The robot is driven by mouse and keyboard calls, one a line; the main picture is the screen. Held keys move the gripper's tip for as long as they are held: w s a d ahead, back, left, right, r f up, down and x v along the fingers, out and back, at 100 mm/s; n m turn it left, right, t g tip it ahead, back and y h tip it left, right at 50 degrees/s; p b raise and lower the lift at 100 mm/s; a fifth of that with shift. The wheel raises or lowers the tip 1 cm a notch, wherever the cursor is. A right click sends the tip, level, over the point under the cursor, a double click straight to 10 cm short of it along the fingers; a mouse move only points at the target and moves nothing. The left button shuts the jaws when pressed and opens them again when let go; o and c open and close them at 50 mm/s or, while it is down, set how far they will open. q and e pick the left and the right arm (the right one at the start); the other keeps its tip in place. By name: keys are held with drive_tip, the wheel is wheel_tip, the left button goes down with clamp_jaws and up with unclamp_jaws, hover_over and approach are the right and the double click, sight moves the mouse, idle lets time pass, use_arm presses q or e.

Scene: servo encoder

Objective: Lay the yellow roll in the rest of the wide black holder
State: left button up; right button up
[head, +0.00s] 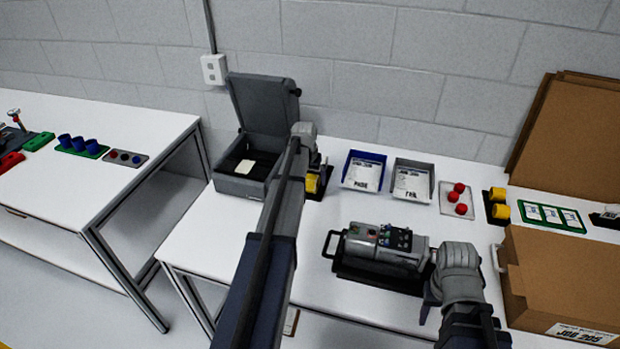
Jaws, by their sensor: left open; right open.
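A yellow roll (312,183) shows beside my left forearm, against a black holder (325,191) at the back of the table. The forearm covers part of both, so I cannot tell whether the roll lies in the holder's rest. My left gripper (318,166) is open, close above this roll and mostly hidden behind its wrist. Farther right, a second black holder (489,207) carries yellow rolls (500,210). I cannot tell which holder is the wide one. My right gripper (428,302) is open at the right end of a dark device, away from the rolls.
The grey device (385,247) lies in a black cradle at the front. A blue tray (364,170), a grey tray (411,180) and a plate with red knobs (457,198) stand behind. An open grey case (245,165) is left; a cardboard box (560,275) is right.

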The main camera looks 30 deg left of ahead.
use_arm(q)
drive_tip(key=shift+r, duration=0.15)
use_arm(e)
drive_tip(key=shift+r, duration=0.15)
use_arm(q)
drive_tip(key=p+v, duration=0.7)
drive_tip(key=shift+s+r+p, duration=0.1)
drive_tip(key=shift+r+p, duration=0.2)
drive_tip(key=shift+p, duration=0.05)
use_arm(e)
wheel_tip(320, 180, up, 7)
drive_tip(key=shift+r, duration=0.15)
use_arm(q)
drive_tip(key=shift+f, duration=0.1)
